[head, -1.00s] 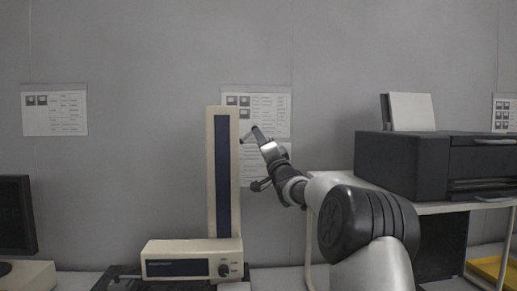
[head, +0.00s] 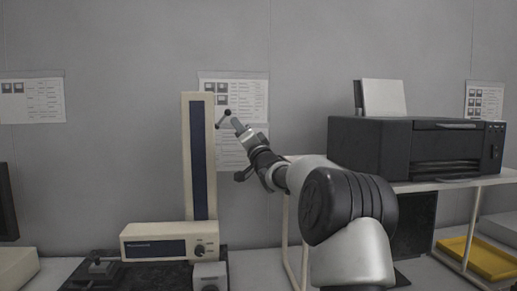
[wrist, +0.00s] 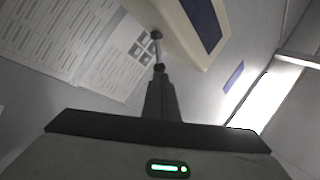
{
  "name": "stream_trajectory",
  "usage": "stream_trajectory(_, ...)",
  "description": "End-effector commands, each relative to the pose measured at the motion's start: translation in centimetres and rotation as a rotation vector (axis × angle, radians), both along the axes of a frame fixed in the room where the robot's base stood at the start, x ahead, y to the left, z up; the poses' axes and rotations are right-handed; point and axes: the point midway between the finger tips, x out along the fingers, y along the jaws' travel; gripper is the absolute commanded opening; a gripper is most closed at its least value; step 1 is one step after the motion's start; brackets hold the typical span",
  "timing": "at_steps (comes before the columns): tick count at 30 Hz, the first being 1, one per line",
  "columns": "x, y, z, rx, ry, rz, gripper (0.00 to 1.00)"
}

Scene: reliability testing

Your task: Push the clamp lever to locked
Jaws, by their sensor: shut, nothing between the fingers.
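The clamp lever (head: 222,119) is a small dark arm with a round knob, on the right side of the tall cream column (head: 187,160), near its top. It slants up and to the right. In the wrist view the lever (wrist: 158,50) runs from the cream column toward my fingertips. My gripper (head: 236,122) is shut and empty, with its tip just right of the lever's knob. In the wrist view the closed fingers (wrist: 160,78) point at the knob. I cannot tell whether they touch it.
The column rises from a cream base unit (head: 150,242) with a display and knob. A black printer (head: 380,155) stands on a white-framed stand at the right, beside my arm. A yellow tray (head: 480,258) lies below. Papers hang on the grey wall behind.

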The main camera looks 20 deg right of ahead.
Motion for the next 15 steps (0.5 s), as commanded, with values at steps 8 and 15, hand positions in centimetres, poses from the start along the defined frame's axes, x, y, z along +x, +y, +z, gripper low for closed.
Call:
stream_trajectory(8, -5.7, -0.7, -3.0, -0.001, 0.002, -0.003, 0.00)
stream_trajectory(15, -8.3, -0.9, -4.5, 0.000, 0.001, -0.002, 0.00)
